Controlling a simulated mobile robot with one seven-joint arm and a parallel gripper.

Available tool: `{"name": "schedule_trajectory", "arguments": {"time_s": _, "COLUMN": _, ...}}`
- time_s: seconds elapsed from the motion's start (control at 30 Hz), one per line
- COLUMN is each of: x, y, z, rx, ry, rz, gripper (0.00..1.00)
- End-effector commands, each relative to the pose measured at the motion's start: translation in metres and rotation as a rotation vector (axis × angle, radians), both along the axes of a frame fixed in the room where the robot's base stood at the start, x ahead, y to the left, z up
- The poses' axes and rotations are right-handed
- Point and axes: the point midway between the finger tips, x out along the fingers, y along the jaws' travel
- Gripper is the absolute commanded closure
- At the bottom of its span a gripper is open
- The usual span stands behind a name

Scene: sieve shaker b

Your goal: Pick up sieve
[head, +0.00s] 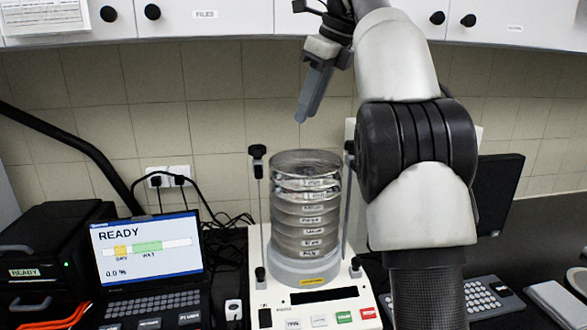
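A stack of round, metallic, see-through sieves (306,222) stands upright on the white sieve shaker (285,325), with small labels on its front. The top sieve (303,160) has an open rim. Upright rods with black knobs (257,152) stand to the left and right of the stack. My gripper (303,119) is above the stack, apart from it, with its grey fingers pointing down and slightly left. I see it from the side, one finger covering the other, so its opening is hidden. Nothing shows in it.
A laptop-like unit (148,250) reading READY stands left of the shaker, with a black machine (42,275) beyond it. A dark monitor (497,195) and a keyboard (492,297) are at the right. White cupboards (205,18) hang above. Black cables run behind the shaker.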

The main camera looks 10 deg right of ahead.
Motion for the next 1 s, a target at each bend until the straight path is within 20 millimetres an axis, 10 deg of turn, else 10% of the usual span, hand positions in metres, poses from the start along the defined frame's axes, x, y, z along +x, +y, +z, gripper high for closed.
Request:
{"name": "schedule_trajectory", "arguments": {"time_s": 0.47, "x": 0.017, "y": 0.012, "z": -0.025, "rx": 0.049, "ry": 0.066, "rz": -0.144, "gripper": 0.74}}
{"name": "schedule_trajectory", "arguments": {"time_s": 1.0, "x": 0.045, "y": 0.036, "z": -0.114, "rx": 0.048, "ry": 0.064, "rz": -0.142, "gripper": 0.74}}
